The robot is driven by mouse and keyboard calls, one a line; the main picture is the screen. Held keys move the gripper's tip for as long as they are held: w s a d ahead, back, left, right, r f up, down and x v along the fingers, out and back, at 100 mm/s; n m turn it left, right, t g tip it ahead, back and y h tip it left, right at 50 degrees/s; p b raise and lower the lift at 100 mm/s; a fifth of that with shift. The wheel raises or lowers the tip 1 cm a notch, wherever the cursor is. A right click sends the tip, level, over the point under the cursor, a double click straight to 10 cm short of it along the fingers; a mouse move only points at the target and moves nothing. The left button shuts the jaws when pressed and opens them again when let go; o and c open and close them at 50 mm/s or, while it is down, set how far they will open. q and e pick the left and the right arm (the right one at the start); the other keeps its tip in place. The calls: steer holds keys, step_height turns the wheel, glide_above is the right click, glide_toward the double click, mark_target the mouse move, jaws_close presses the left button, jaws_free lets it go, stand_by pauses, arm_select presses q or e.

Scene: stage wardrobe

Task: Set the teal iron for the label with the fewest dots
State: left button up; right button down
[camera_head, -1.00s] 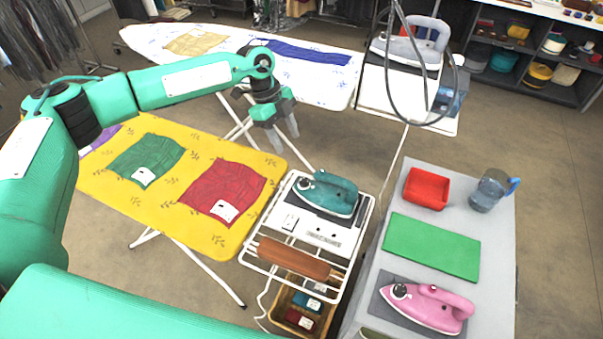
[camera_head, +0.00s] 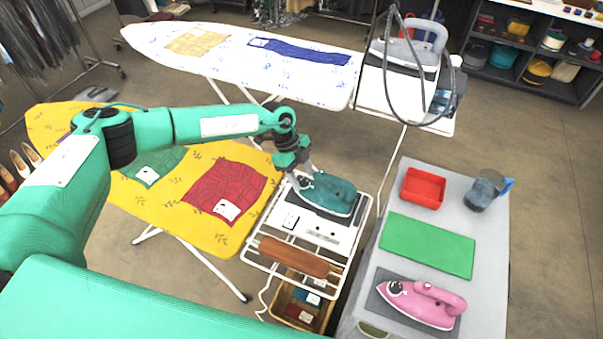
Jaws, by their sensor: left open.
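The teal iron (camera_head: 331,194) rests on the white rack at the end of the yellow ironing board (camera_head: 190,213). My left gripper (camera_head: 302,182) is open, just above the iron's left end, by its dial; I cannot tell whether it touches. A red cloth (camera_head: 222,186) with a white label (camera_head: 228,209) and a green cloth (camera_head: 158,165) with a white label (camera_head: 147,175) lie on the yellow board. A blue cloth (camera_head: 305,51) with a label (camera_head: 258,42) lies on the white board behind. The label dots are too small to read. My right gripper is not in view.
A pink iron (camera_head: 420,303), green mat (camera_head: 427,245), red tray (camera_head: 423,188) and blue jug (camera_head: 486,190) stand on the grey table at right. A grey iron (camera_head: 405,50) with a looping hose stands behind. A basket (camera_head: 311,309) sits below the rack.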

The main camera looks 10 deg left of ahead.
arm_select(q)
steer(key=c, duration=1)
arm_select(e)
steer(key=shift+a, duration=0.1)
